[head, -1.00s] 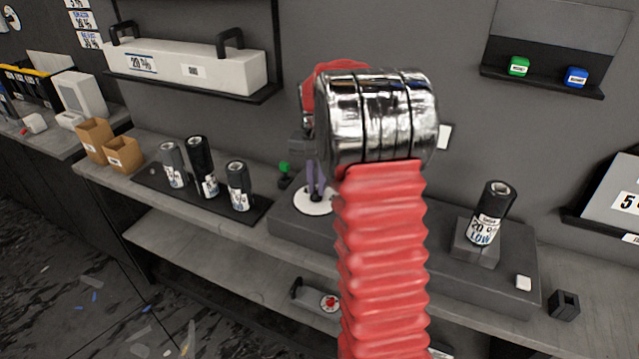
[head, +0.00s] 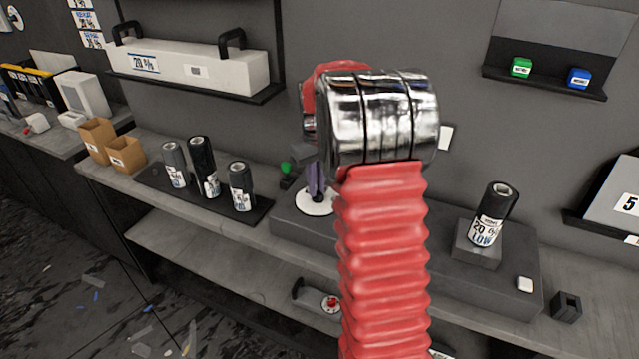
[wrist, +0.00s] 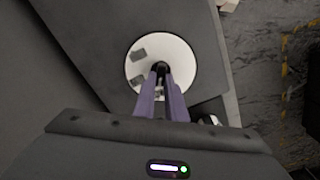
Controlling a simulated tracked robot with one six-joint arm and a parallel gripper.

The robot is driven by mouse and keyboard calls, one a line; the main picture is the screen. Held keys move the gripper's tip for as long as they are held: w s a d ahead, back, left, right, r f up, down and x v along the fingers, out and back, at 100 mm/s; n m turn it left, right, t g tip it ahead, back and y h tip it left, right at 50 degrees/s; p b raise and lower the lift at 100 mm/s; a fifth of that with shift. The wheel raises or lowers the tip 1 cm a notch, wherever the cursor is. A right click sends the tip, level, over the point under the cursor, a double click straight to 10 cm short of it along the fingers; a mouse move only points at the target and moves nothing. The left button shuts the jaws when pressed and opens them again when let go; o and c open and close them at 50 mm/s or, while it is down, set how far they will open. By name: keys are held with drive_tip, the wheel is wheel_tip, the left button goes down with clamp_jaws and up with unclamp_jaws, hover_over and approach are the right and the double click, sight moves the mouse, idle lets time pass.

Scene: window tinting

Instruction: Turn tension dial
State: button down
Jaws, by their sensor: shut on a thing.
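The tension dial shows as a white disc (head: 314,203) on top of the grey block, with a small dark knob at its centre. In the wrist view the white disc (wrist: 184,66) has grey marks on its face. My gripper (wrist: 160,70) points down at the disc's centre, its purple fingers shut on the dark knob. In the head view my gripper (head: 316,192) is partly hidden behind my arm, and the disc is partly covered by the fingers.
The grey block (head: 400,247) sits on the bench and carries a roll marked 20 and LOW (head: 490,215) at its right end. Several rolls stand on a dark mat (head: 255,210) to the left. A green knob (head: 286,168) is close to my gripper. A white box (head: 190,66) sits on a shelf.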

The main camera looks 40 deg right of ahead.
drive_tip(key=shift+w+a+r+n, duration=0.1)
drive_tip(key=shift+w+r+n, duration=0.05)
drive_tip(key=shift+n, duration=0.35)
drive_tip(key=c, duration=1.8)
unclamp_jaws()
wheel_tip(320, 180, up, 14)
drive_tip(key=shift+f, duration=0.25)
